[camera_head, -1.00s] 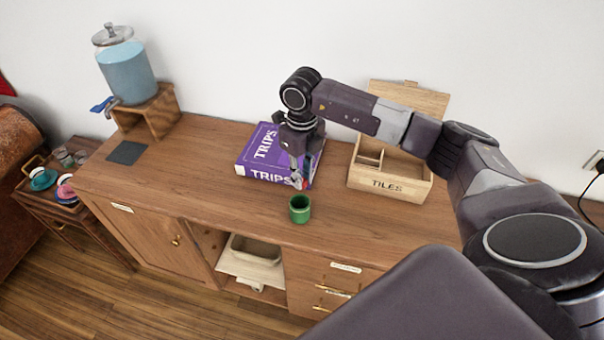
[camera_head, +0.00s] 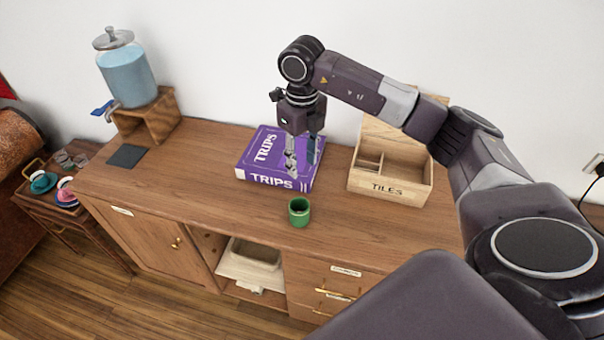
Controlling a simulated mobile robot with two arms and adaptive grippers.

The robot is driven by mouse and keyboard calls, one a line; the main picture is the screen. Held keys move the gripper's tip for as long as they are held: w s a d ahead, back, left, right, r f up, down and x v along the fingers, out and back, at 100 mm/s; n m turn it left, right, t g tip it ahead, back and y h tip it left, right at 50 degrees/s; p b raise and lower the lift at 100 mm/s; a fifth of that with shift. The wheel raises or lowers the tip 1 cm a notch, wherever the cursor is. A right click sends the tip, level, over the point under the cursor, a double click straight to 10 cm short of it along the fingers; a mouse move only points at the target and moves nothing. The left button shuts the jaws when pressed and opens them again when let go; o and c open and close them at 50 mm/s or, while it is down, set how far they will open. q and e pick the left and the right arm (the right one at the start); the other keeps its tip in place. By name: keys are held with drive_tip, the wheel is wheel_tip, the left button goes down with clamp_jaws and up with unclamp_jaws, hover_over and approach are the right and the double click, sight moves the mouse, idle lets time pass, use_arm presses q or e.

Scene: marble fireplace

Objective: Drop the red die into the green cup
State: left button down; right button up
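The green cup (camera_head: 299,212) stands upright on the wooden cabinet top, in front of the purple TRIPS box. My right gripper (camera_head: 301,168) is above and behind the cup in the picture, in front of the purple box. It points down, its fingers are apart, and I see nothing between them. I cannot see the red die in this frame. The bottom of the cup's inside is hidden from this angle. My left gripper is not in view.
The purple TRIPS box (camera_head: 262,180) lies behind the cup. An open wooden TILES box (camera_head: 398,190) stands to its right. A drink dispenser (camera_head: 128,72) on a wooden stand is at the left. The cabinet top (camera_head: 200,170) is clear left of the cup.

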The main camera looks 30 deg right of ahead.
wheel_tip(320, 180, up, 5)
idle(0.6)
